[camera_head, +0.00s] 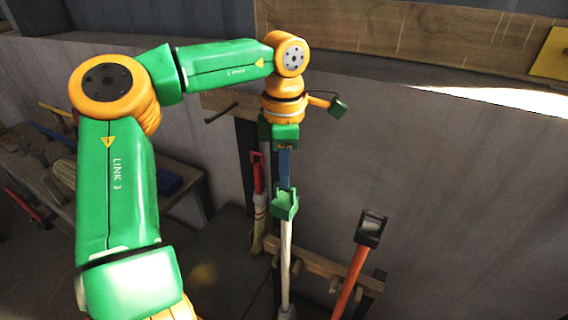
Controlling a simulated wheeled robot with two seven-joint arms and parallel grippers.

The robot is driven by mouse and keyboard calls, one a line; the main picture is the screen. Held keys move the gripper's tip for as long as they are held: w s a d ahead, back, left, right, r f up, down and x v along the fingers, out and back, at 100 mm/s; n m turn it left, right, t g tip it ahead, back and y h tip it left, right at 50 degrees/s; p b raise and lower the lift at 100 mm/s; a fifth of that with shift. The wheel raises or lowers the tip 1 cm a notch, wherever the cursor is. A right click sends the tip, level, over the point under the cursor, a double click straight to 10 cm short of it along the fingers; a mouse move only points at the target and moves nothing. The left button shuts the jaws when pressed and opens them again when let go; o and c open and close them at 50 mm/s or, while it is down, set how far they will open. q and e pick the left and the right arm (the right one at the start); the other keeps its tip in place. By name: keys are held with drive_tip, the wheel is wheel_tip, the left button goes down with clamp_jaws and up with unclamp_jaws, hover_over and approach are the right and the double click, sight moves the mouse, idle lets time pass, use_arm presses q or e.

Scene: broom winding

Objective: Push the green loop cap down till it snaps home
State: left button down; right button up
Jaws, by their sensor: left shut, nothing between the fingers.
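The green loop cap (285,205) sits at the top of a pale, upright broom handle (287,262) near the middle of the head view. My left gripper (285,184) points down right above the cap, its blue-grey fingers shut with nothing between them. The fingertips overlap the top of the cap in the picture. I cannot tell whether they press on it or how far down the handle the cap sits. My right gripper is not in view.
A tool with an orange shaft and dark grip (372,228) stands to the right. A red-handled brush (258,172) hangs just left of the cap. A wooden rail (325,263) crosses low down. A bench (185,178) with several tools is at the left. The wall at right is bare.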

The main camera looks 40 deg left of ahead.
sight(284, 197)
use_arm(q)
drive_tip(key=shift+f, duration=0.1)
drive_tip(key=r+p, duration=0.4)
drive_tip(key=r, duration=0.1)
drive_tip(key=shift+w+a+r, duration=0.1)
drive_tip(key=shift+w+a, duration=0.05)
drive_tip(key=shift+a, duration=0.05)
wheel_tip(284, 197, up, 3)
drive_tip(key=shift+f, duration=0.15)
